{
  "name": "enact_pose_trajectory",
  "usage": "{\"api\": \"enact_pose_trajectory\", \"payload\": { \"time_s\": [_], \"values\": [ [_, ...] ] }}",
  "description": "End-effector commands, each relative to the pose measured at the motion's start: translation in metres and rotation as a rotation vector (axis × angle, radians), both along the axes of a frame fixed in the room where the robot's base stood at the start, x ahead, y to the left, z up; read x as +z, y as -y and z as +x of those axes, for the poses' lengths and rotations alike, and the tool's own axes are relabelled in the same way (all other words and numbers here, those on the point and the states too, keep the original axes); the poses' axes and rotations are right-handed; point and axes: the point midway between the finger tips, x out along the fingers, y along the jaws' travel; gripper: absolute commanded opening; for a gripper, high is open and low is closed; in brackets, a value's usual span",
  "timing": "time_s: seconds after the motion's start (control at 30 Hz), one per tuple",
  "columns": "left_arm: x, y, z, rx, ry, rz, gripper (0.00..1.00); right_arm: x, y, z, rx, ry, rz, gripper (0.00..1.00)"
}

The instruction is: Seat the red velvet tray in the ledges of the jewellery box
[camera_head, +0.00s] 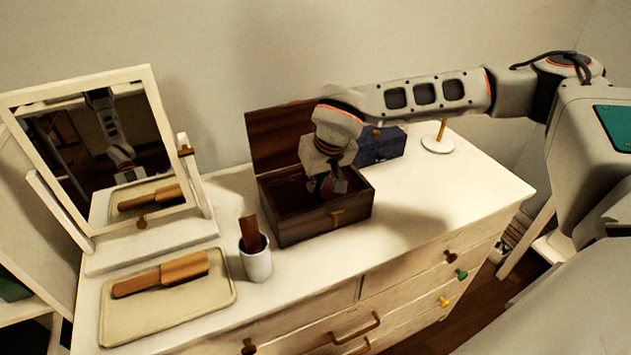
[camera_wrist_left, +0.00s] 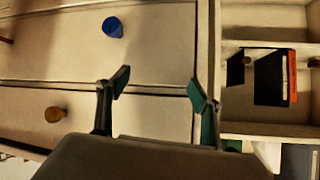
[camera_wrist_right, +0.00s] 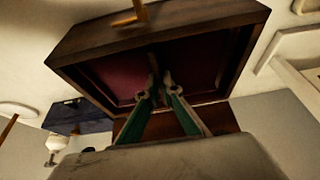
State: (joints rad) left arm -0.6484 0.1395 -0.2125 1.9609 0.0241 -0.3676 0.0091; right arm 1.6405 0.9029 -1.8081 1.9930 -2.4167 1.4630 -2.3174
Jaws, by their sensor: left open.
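The jewellery box (camera_head: 315,218) is a dark brown wooden box with its lid (camera_head: 278,135) raised at the back. It stands on the white dresser and also shows in the right wrist view (camera_wrist_right: 170,27). The red velvet tray (camera_wrist_right: 112,78) shows as dark red surfaces inside the box walls, on both sides of a thin dark upright strip. My right gripper (camera_wrist_right: 157,92) reaches down into the box, its fingertips closed on that strip. Whether the tray rests on the ledges is hidden. My left gripper (camera_wrist_left: 160,84) is open and empty before the drawer fronts, out of the head view.
A blue box (camera_head: 380,148) stands right of the jewellery box, with a white stand (camera_head: 437,146) beyond it. A white cup (camera_head: 256,263), a tray with a brush (camera_head: 165,272) and a mirror (camera_head: 95,150) stand to the left.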

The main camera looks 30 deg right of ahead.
Motion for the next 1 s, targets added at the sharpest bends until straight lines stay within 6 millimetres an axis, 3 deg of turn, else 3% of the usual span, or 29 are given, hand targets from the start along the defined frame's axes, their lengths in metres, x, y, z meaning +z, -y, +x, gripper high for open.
{"api": "enact_pose_trajectory", "payload": {
  "time_s": [0.03,0.1,0.13,0.57,1.0],
  "values": [
    [-0.001,0.0,0.0,0.0,0.0,0.0,0.65,-0.002,0.0,0.0,0.0,0.0,0.0,0.0],
    [0.0,0.0,0.0,0.0,0.0,0.0,0.65,0.0,0.0,0.0,0.0,0.001,0.0,0.23],
    [0.0,0.0,0.0,0.0,0.0,0.0,0.65,0.0,0.0,0.0,0.0,0.001,0.0,0.25],
    [0.0,-0.001,0.0,-0.001,0.0,0.002,0.65,0.006,0.0,-0.002,0.0,0.001,0.001,0.25],
    [0.0,0.0,0.0,0.0,0.001,0.0,0.65,0.082,-0.002,-0.033,0.001,0.005,0.0,0.25]
  ]
}}
